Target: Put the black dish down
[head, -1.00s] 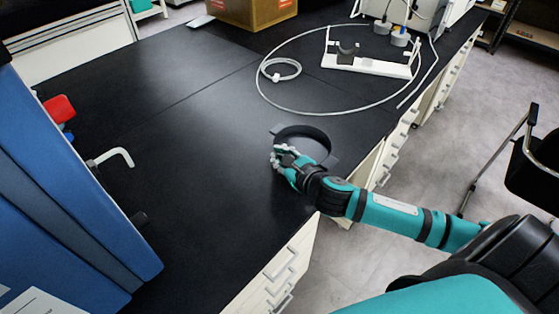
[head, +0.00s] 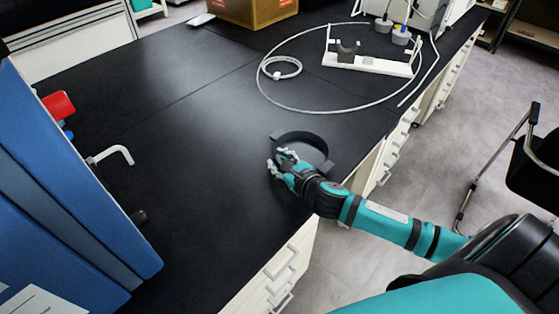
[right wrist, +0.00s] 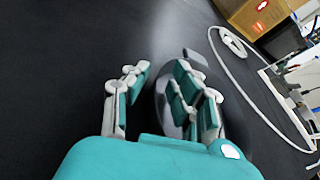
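The black dish (head: 318,142) is round with a raised rim and small flat tabs at its sides. In the head view it appears to rest flat on the black benchtop near the front edge. My right gripper (head: 280,163) is at the dish's near left side. In the right wrist view my right gripper (right wrist: 165,92) has its fingers spread, with part of the dish (right wrist: 160,95) between and behind the right-hand fingers. The left-hand finger looks apart from it. The fingers hide part of the rim. My left gripper is not in view.
A white cable loop (head: 262,95) and a white stand (head: 365,67) lie farther back on the benchtop (head: 190,130). A cardboard box (head: 250,10) is at the back. A blue machine (head: 60,190) with a white handle stands at left. The bench middle is clear.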

